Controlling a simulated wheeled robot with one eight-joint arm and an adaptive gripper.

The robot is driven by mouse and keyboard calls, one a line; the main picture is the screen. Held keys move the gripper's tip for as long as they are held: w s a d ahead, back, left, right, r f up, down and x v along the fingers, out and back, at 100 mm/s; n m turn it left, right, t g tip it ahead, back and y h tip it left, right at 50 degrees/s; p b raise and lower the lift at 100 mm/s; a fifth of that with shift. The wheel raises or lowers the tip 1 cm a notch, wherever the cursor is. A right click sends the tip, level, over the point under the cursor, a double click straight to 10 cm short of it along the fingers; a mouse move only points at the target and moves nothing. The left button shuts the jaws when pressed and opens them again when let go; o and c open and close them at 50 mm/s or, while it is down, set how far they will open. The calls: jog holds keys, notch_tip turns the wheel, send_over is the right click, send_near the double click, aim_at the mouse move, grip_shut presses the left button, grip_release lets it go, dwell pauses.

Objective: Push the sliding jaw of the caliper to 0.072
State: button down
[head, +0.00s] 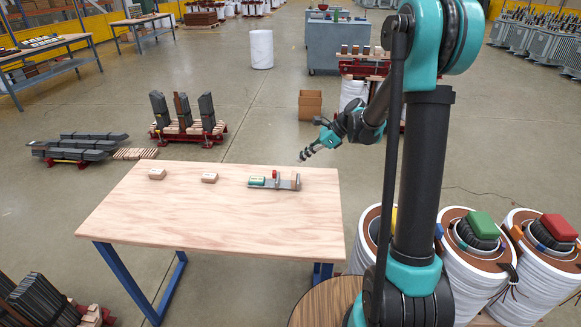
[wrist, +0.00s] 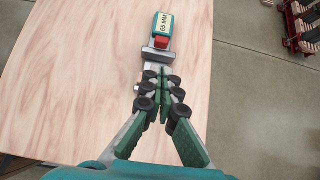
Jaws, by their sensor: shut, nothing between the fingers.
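The caliper (head: 284,186) lies near the back right corner of the table, with its grey beam running left to right in the head view. A teal block (head: 257,181) with a pale label sits at its left end; the label reads "65 MM" in the wrist view (wrist: 163,27). A red piece (head: 275,174) stands at the middle, close to a grey cross-piece (wrist: 156,54). I cannot tell for certain which part is the sliding jaw.
Two small wooden blocks (head: 157,173) (head: 209,177) lie to the left of the caliper on the wooden table (head: 210,220). The front of the table is clear. Large white drums with red and green tops (head: 480,250) stand to the right on the floor.

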aim_at(276, 176)
jog(key=x, duration=0.9)
jog(key=shift+a+f, duration=0.2)
jog(key=shift+a, duration=0.05)
jog(key=shift+a, duration=0.75)
jog(key=shift+d, duration=0.1)
